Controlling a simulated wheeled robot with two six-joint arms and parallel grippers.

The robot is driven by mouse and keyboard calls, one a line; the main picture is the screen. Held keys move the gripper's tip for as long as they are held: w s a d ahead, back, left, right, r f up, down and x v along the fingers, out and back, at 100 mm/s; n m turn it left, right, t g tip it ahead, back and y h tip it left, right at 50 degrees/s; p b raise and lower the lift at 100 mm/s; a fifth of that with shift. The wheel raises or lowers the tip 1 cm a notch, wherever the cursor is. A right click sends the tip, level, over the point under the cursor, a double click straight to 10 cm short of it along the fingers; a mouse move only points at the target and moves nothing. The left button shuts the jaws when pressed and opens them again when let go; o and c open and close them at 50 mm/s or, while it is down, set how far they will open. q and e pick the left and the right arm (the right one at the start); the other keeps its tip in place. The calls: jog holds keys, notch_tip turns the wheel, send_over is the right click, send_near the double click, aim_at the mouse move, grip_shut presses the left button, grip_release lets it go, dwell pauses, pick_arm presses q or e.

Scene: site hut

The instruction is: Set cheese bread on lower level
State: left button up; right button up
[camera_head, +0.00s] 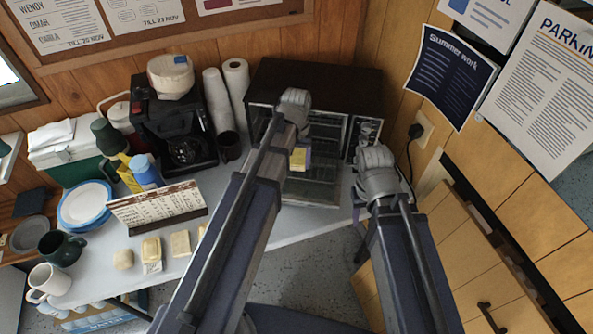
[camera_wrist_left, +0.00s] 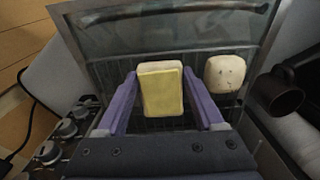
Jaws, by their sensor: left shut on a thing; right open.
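The cheese bread (camera_head: 299,160), a pale slice with a yellow top, is held in front of the oven (camera_head: 315,75). It also shows in the left wrist view (camera_wrist_left: 161,90) between the purple fingers of my left gripper (camera_wrist_left: 160,100), which is shut on it. The oven door (camera_wrist_left: 170,38) is folded down and its glass shows. A wire rack shows behind the bread, but I cannot tell which level the bread faces. Another pale piece (camera_wrist_left: 225,73) lies to the right in the wrist view.
Plates (camera_head: 84,204) and mugs crowd the far left.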

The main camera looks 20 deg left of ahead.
aim_at(296, 163)
pick_arm(q)
jog(key=shift+f+b, duration=1.8)
jog(key=shift+f, duration=0.2)
jog(key=o, duration=1.3)
jog(key=shift+r, duration=0.2)
notch_tip(296, 163, up, 12)
jog(key=p, duration=1.2)
jog(key=s+d+m, duration=0.1)
jog(key=s+d, duration=0.2)
jog(key=s, duration=0.1)
jog(key=s+d+m, duration=0.2)
jog(key=s+d, duration=0.2)
jog(key=s, duration=0.1)
jog(key=s+d+m+y, duration=0.1)
jog(key=s+d, duration=0.2)
jog(key=s, duration=0.2)
jog(key=shift+s+d+r+m, duration=0.1)
jog(key=shift+s+d+m, duration=0.15)
jog(key=shift+m, duration=0.15)
jog(key=shift+w, duration=0.1)
